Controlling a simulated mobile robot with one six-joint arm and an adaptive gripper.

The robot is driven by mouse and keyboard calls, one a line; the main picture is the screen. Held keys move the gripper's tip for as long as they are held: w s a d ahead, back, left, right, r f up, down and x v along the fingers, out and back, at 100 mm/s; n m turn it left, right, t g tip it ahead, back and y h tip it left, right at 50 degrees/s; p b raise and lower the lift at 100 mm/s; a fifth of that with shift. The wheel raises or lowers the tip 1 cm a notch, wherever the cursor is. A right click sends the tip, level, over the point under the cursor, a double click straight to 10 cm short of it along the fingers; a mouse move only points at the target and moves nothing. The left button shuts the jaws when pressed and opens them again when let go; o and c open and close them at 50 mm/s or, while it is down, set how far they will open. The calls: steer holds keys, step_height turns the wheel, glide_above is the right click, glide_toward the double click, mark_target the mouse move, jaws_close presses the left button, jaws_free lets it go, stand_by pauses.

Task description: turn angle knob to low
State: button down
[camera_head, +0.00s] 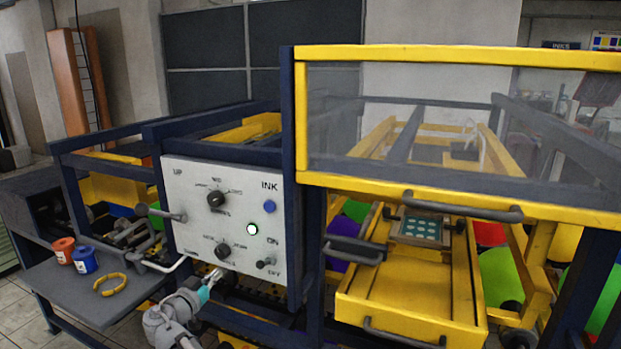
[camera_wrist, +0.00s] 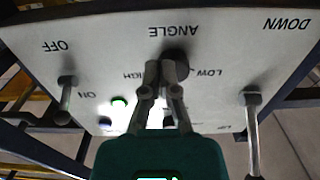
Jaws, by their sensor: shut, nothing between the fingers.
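The angle knob (camera_head: 222,250) is the lower dark round knob on the white control panel (camera_head: 196,232). In the wrist view, which shows the panel upside down, the angle knob (camera_wrist: 176,57) sits under the word ANGLE, between HIGH at left and LOW at right. My gripper (camera_head: 218,273) is just below the knob in the head view. In the wrist view my gripper (camera_wrist: 161,68) is shut and empty, its fingertips overlapping the knob's lower edge. I cannot tell whether they touch it. The fingers hide part of the dial, and the pointer's direction is unclear.
An upper knob (camera_head: 216,198), a blue button (camera_head: 269,207), a lit green button (camera_head: 252,229) and an ON/OFF switch (camera_head: 266,263) share the panel. A lever (camera_head: 162,213) stands out at its left. Ink cups and a yellow ring (camera_head: 110,285) lie on the side table.

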mark_target(230, 258)
steer(key=shift+v, duration=1.2)
steer(key=shift+a, duration=0.15)
steer(key=shift+w+a+r, duration=0.1)
steer(key=shift+a, duration=0.6)
steer(key=shift+w+a+r, duration=0.1)
steer(key=shift+a, duration=0.65)
steer(key=x, duration=0.7)
steer(key=shift+d, duration=0.1)
steer(key=shift+r+p, duration=0.2)
steer(key=shift+p, duration=0.2)
steer(key=shift+s+d+f, duration=0.15)
steer(key=shift+s+d, duration=0.2)
steer(key=shift+d, duration=0.3)
stand_by(0.4)
steer(key=shift+s+d, duration=0.2)
steer(key=shift+d, duration=0.35)
stand_by(0.6)
